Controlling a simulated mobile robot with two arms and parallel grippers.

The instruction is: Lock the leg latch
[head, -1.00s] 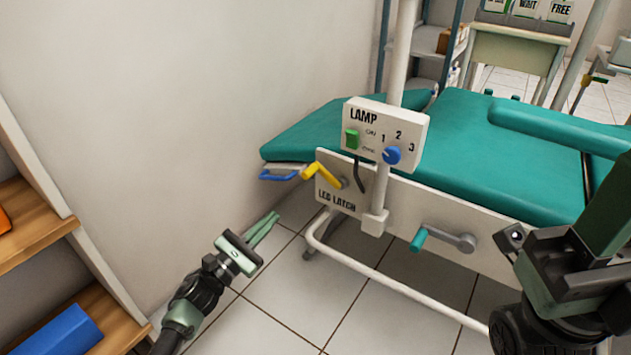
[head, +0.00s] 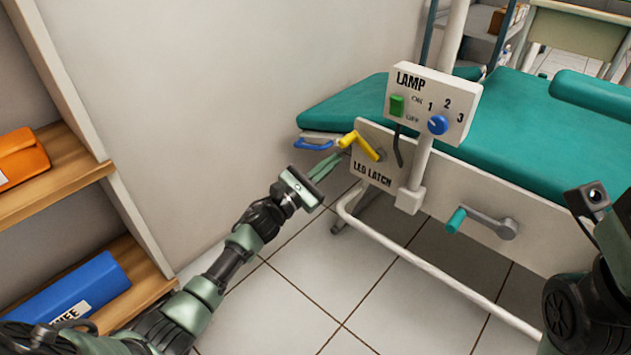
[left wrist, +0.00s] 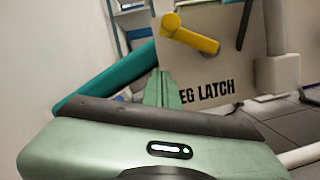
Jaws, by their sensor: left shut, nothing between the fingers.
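The leg latch is a yellow lever (head: 360,145) on a pale panel marked LEG LATCH (head: 371,178), on the side of the teal chair near its left end. In the left wrist view the yellow lever (left wrist: 190,36) slants down to the right from its rounded end. My left gripper (head: 328,164) is shut and empty, its green fingers pointing up at the lever from just left of and below it. In the left wrist view its fingertips (left wrist: 162,82) show below the lever; I cannot tell whether they touch. My right gripper is not clearly visible; part of my right arm shows at the right edge.
A lamp box (head: 432,103) with a green switch and blue knob stands on a pole right of the lever. A blue handle (head: 314,144) sits left of it. A teal crank (head: 457,220) is farther right. Shelves (head: 60,190) stand at the left.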

